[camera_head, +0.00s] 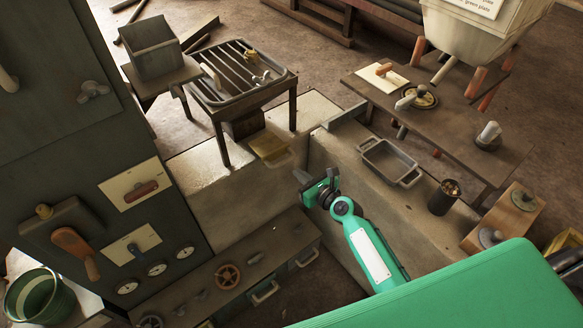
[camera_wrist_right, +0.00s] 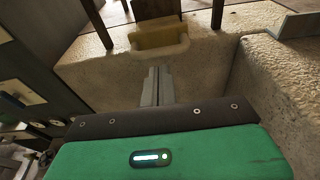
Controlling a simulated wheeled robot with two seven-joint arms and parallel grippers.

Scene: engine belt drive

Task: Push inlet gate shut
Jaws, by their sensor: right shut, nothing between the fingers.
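My right gripper (camera_head: 305,180) is shut and empty, held over the concrete trough area. Its closed grey fingers (camera_wrist_right: 157,85) point toward a yellowish outlet (camera_wrist_right: 160,37) on the pale stone wall in the right wrist view. That outlet (camera_head: 270,147) also shows in the head view, beyond the fingers and apart from them. A grey metal plate (camera_head: 345,116) stands on the stone edge behind and right of the gripper; it looks like the inlet gate, but I cannot tell for sure. It shows at the upper right of the right wrist view (camera_wrist_right: 301,24). My left gripper is out of view.
A slatted rack (camera_head: 240,73) stands behind the outlet. A metal pan (camera_head: 388,162) and a dark cup (camera_head: 444,197) are on the stone ledge at right. A control cabinet (camera_head: 100,130) is at left, and a low bench with a handwheel (camera_head: 228,276) is in front.

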